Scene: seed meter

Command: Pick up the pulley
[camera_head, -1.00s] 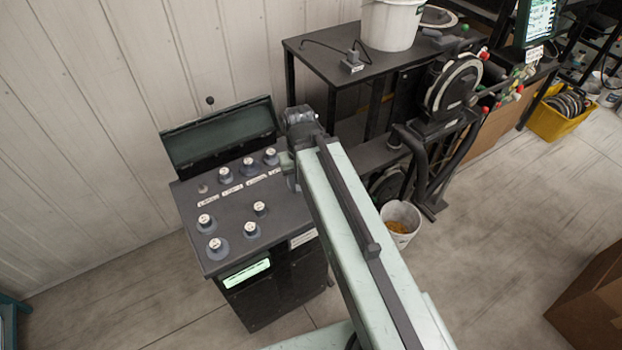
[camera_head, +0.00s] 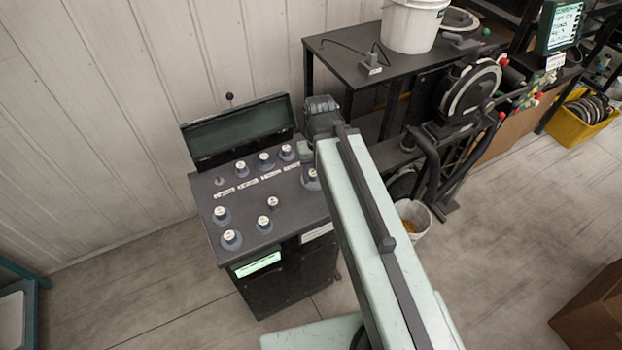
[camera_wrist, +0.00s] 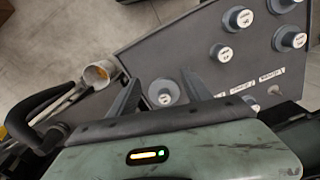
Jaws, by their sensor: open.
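Several grey, round, stepped pieces with white-labelled tops, which look like pulleys, stand on the dark cabinet top (camera_head: 240,205). Which one is the task's pulley I cannot tell. One pulley (camera_wrist: 163,92) shows between my gripper's fingers in the wrist view; it seems to be the one at the cabinet's right edge (camera_head: 312,179) in the head view. My gripper (camera_wrist: 161,78) is open, with one finger on each side of that pulley in the picture. I see no contact, and its height above the top is unclear. In the head view my arm hides part of the gripper.
An open lid (camera_head: 238,133) stands along the cabinet's back. Paper labels lie between the pieces. A black table (camera_head: 335,50) with a white bucket (camera_head: 412,25) stands behind right. A white pail (camera_head: 413,218) and a dark wheeled machine (camera_head: 470,90) are right of the cabinet.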

